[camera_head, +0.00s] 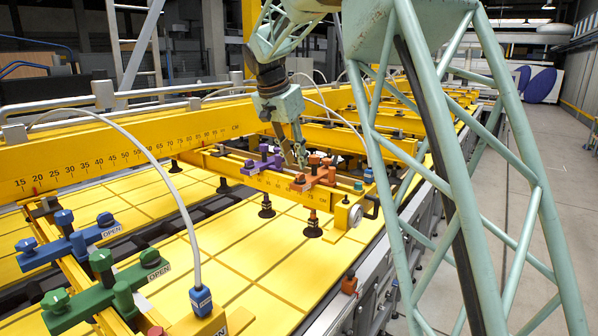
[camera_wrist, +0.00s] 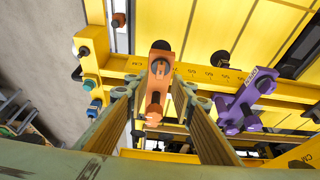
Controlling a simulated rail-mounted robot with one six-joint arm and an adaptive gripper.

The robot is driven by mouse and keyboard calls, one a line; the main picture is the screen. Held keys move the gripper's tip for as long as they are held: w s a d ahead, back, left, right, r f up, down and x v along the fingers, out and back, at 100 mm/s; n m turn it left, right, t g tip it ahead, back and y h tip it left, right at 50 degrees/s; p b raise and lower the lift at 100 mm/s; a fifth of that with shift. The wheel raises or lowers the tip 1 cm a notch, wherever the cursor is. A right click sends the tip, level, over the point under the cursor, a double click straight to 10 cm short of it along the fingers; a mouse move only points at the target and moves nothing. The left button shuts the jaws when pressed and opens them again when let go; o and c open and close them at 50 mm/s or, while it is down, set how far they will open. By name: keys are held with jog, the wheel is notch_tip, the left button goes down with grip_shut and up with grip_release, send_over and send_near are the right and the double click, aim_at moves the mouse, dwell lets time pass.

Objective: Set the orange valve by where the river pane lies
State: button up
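The orange valve (camera_head: 318,172) sits on the yellow beam with the ruler scale, near its right end in the head view. In the wrist view the orange valve (camera_wrist: 159,78) is upright in the picture, its long body lying across the beam. My gripper (camera_head: 297,160) points down at it from above. In the wrist view my gripper (camera_wrist: 156,92) is open, with one finger on each side of the valve. I cannot tell whether the fingers touch it. Yellow panes (camera_head: 250,250) lie under the beams; I cannot tell which is the river pane.
A purple valve (camera_wrist: 240,103) with an OPEN label stands beside the orange one, close to my right-hand finger. Green (camera_head: 105,290) and blue (camera_head: 65,240) valves sit on a nearer beam. A white hose (camera_head: 170,180) arches at the left. Suction cups (camera_head: 313,226) hang beneath the beam.

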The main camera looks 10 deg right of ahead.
aim_at(300, 174)
jog(key=shift+x, duration=2.65)
grip_shut()
